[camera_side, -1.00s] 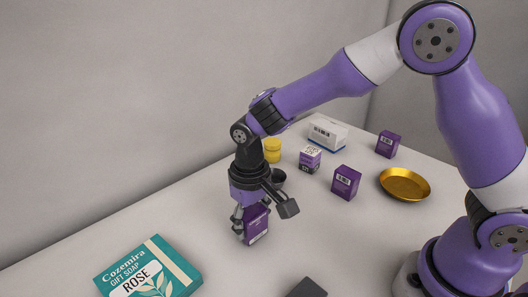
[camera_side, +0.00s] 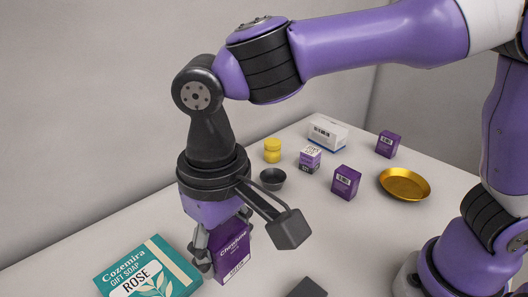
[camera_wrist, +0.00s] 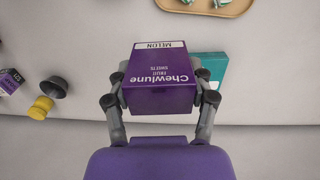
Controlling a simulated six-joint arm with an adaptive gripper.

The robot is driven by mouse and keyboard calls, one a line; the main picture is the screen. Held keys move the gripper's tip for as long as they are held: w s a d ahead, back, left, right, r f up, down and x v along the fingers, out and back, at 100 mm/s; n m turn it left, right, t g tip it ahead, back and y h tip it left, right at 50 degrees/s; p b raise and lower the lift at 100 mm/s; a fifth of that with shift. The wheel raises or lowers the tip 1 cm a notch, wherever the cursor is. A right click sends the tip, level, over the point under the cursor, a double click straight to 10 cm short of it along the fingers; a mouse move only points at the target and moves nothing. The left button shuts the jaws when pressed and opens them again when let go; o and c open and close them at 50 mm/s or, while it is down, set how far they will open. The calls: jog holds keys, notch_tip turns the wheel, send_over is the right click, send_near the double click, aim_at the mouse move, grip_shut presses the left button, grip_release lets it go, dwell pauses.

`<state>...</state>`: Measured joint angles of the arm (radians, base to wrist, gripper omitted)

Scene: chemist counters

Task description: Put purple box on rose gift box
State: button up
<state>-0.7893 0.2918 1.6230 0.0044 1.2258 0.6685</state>
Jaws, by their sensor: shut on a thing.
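My gripper (camera_side: 222,240) is shut on a purple box (camera_side: 235,250) with white lettering, held upright in the side view. In the wrist view the box (camera_wrist: 160,85) sits between the two fingers of my gripper (camera_wrist: 160,97) and reads "Chewlune". The teal rose gift box (camera_side: 160,250) lies flat at the lower left of the side view, just left of the held box. Part of a teal box (camera_wrist: 211,68) shows behind the held box in the wrist view. Its lettered face is mostly hidden there.
Behind stand a dark bowl (camera_side: 272,179), a yellow jar (camera_side: 272,151), a white-and-purple box (camera_side: 310,158), a white carton (camera_side: 327,134) and two more purple boxes (camera_side: 346,181) (camera_side: 388,144). A gold dish (camera_side: 404,184) lies right. A dark block (camera_side: 307,288) is at the front edge.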

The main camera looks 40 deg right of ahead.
jog(key=s+a+r+n, duration=0.1)
jog(key=a+r+n, duration=0.15)
jog(key=a, duration=0.55)
send_over(171, 278)
jog(key=shift+n, duration=0.35)
notch_tip(171, 278, down, 8)
jog(key=shift+r, duration=0.25)
jog(key=shift+f, duration=2)
jog(key=shift+f, duration=0.15)
jog(key=o, duration=1)
